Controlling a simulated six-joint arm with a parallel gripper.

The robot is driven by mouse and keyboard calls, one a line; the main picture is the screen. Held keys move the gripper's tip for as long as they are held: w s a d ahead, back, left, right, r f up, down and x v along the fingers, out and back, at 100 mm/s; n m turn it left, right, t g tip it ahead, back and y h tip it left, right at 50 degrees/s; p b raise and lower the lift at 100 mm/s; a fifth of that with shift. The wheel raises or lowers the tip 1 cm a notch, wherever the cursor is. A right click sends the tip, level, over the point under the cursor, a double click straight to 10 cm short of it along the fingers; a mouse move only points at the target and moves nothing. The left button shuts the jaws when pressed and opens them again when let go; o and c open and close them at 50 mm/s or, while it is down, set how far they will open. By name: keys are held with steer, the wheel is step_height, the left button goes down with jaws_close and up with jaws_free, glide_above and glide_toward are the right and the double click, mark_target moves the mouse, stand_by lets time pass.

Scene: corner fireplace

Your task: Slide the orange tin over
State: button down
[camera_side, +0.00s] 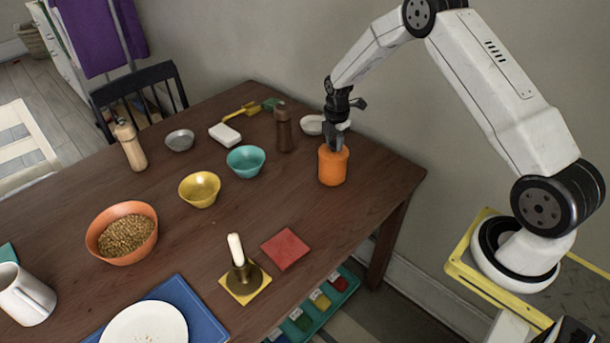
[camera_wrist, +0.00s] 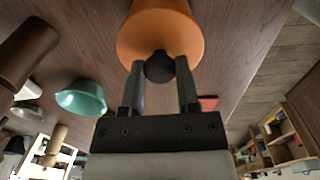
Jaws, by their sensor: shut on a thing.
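The orange tin (camera_side: 333,167) stands upright on the brown wooden table near its back right part. It also fills the top middle of the wrist view (camera_wrist: 150,32), with a dark round knob between the fingers. My gripper (camera_side: 335,143) points down at the top of the tin and is shut on it. In the wrist view, my gripper's two fingers (camera_wrist: 160,72) sit on either side of the knob. The tin's underside is hidden, so I cannot tell whether it is touching the table or just above it.
A teal bowl (camera_side: 246,161) is farther left. A red square (camera_side: 285,249) lies toward the front. The table (camera_side: 345,215) is bare in front of the tin.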

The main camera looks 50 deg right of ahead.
steer(key=w, duration=0.9)
stand_by(0.5)
steer(key=shift+w, duration=0.1)
steer(key=shift+c, duration=1.3)
jaws_free()
steer(key=shift+r, duration=0.15)
step_height(320, 180, up, 8)
steer(key=shift+f, duration=0.25)
